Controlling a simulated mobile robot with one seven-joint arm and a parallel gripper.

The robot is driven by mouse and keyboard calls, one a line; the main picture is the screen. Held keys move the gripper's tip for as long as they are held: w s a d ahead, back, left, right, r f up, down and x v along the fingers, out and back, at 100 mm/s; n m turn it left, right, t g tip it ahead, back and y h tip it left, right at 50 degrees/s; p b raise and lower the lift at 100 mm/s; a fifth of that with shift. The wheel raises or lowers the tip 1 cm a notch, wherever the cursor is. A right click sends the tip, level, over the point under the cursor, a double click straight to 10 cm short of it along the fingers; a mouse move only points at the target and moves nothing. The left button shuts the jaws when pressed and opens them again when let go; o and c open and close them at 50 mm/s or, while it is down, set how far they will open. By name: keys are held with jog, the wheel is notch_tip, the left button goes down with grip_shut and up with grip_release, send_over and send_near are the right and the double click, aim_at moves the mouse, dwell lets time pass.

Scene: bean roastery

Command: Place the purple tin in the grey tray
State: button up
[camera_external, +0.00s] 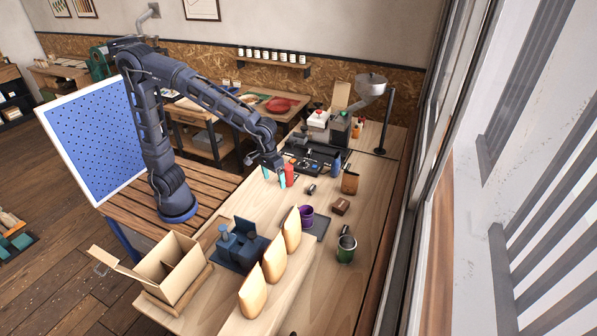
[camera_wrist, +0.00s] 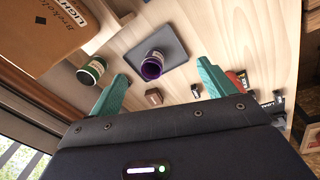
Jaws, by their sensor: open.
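The purple tin (camera_external: 307,212) stands upright, its open mouth up, on the flat dark-grey square tray (camera_external: 321,228), partly behind a paper bag in the external view. In the wrist view the purple tin (camera_wrist: 154,66) shows between my fingers, over the inner part of the grey tray (camera_wrist: 172,48); its base appears to rest on it. My gripper (camera_external: 274,177) is open and empty, its teal fingers wide apart above the bench, well behind the tin and close to a red can. In the wrist view my gripper (camera_wrist: 162,75) has nothing between its fingers at close range.
Tan paper bags (camera_external: 275,258) stand in a row left of the tin. A green can (camera_external: 346,248) stands at its right front, with a small brown box (camera_external: 341,206) behind. A dark tray (camera_external: 317,155) with tools lies farther back. An open carton (camera_external: 170,268) is front left.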

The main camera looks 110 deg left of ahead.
jog(key=s+d+r+m+t, duration=0.1)
jog(key=s+d+r+m, duration=0.1)
jog(key=s, duration=0.7)
jog(key=s+d+r+m+t, duration=0.1)
jog(key=s+d+r+m, duration=0.1)
jog(key=s+d+m, duration=0.2)
jog(key=s+d+r+m+t, duration=0.1)
jog(key=s+d+m, duration=0.2)
jog(key=s+m, duration=0.4)
jog(key=s, duration=0.9)
jog(key=shift+d+r+m, duration=0.3)
jog(key=shift+r+m, duration=0.1)
